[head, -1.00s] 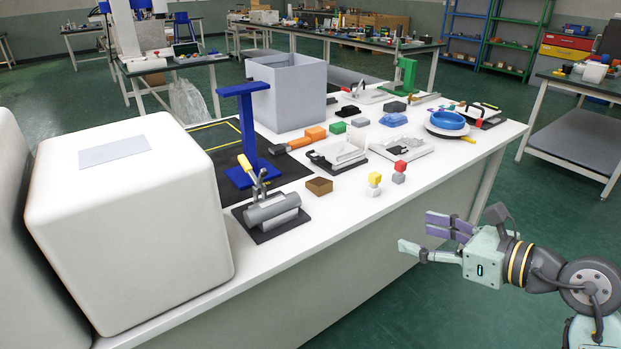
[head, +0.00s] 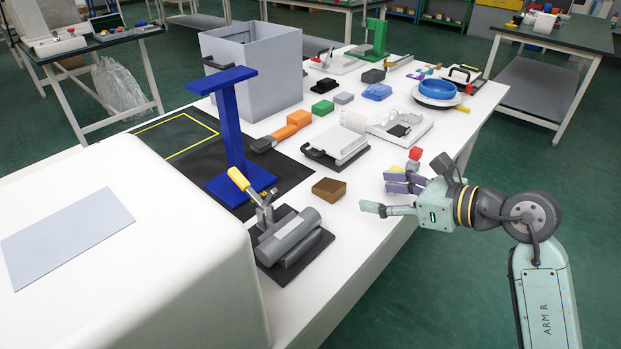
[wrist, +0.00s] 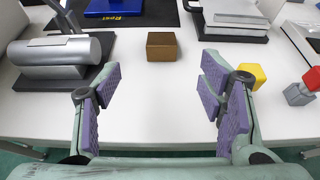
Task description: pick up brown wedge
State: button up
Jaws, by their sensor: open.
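The brown wedge (head: 329,190) is a small brown block on the white table, near its front edge. In the wrist view the brown wedge (wrist: 162,46) lies ahead of my gripper, centred between the fingers and beyond their tips. My gripper (head: 388,193) is open and empty, to the right of the wedge in the head view, at the table's front edge. In the wrist view my gripper (wrist: 164,80) shows its purple finger pads spread wide with bare table between them.
A grey cylinder fixture (head: 288,236) with a yellow-handled clamp stands left of the wedge. A blue stand (head: 230,130) is behind it. A white-and-grey device (head: 336,147) lies beyond. Yellow (wrist: 251,75) and red blocks (wrist: 312,78) sit right of my fingers.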

aim_at(339, 187)
jog(key=x, duration=0.2)
jog(key=p+x, duration=0.1)
jog(key=x, duration=0.2)
jog(key=shift+w+a+r, duration=0.1)
jog(key=shift+a+r, duration=0.05)
jog(key=shift+r, duration=0.05)
jog(key=shift+f+p+x, duration=0.15)
jog(key=shift+p+x, duration=0.6)
jog(key=shift+x, duration=0.8)
jog(key=shift+f+p+x, duration=0.15)
jog(key=shift+p+x, duration=0.6)
jog(key=shift+x, duration=0.75)
jog(key=shift+c, duration=0.4)
jog(key=shift+d, duration=0.25)
jog(key=c, duration=1.4)
jog(key=shift+r, duration=0.1)
